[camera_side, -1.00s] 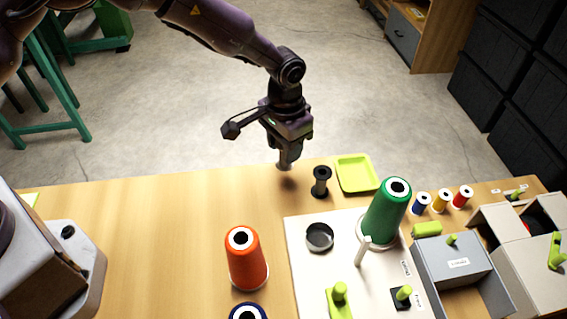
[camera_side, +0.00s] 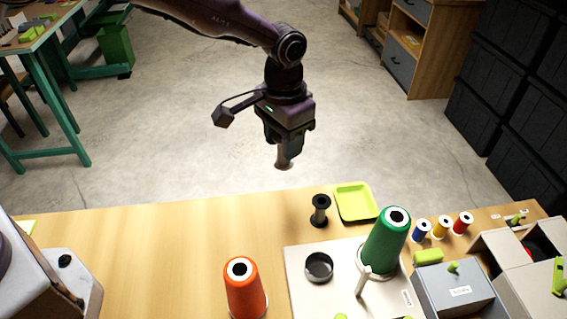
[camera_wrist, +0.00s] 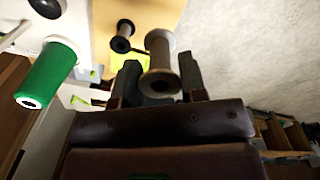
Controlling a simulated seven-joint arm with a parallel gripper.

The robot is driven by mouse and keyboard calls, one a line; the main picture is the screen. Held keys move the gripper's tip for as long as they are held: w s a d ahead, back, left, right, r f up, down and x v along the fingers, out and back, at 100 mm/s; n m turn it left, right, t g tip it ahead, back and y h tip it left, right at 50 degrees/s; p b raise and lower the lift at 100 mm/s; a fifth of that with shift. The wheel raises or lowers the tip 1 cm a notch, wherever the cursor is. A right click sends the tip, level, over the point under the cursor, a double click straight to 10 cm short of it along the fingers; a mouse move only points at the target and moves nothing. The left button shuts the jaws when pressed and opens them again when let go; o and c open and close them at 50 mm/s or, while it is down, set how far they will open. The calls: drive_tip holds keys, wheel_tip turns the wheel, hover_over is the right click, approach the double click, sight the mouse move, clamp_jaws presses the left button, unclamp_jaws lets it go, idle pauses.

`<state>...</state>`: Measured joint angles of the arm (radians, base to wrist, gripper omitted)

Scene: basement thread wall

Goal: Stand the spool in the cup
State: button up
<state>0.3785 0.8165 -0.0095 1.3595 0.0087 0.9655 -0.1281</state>
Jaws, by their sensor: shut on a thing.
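My gripper (camera_side: 284,146) is shut on a grey-brown spool (camera_side: 284,160) and holds it in the air, beyond the table's far edge in the picture. The spool hangs roughly upright, its lower end free. In the wrist view the spool (camera_wrist: 160,62) sits between the two dark fingers (camera_wrist: 160,85), its near flange facing the camera. The cup (camera_side: 319,267) is a small dark round one on a pale board, lower and to the right of my gripper. It looks empty. The cup shows only partly at the top edge of the wrist view (camera_wrist: 47,6).
A black spool (camera_side: 320,210) stands between my gripper and the cup, beside a lime tray (camera_side: 355,203). A tall green cone (camera_side: 385,240) stands right of the cup, an orange cone (camera_side: 244,288) to its left. Small coloured spools and grey bins line the right.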

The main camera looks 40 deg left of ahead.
wheel_tip(320, 180, up, 4)
drive_tip(key=shift+f, duration=0.15)
drive_tip(key=s+d, duration=1)
drive_tip(key=d, duration=0.5)
drive_tip(key=shift+w+a+f, duration=0.15)
drive_tip(key=shift+f, duration=2.15)
drive_tip(key=shift+w+a+f, duration=0.1)
drive_tip(key=shift+f, duration=2.15)
drive_tip(key=shift+f, duration=1.7)
drive_tip(key=o, duration=0.8)
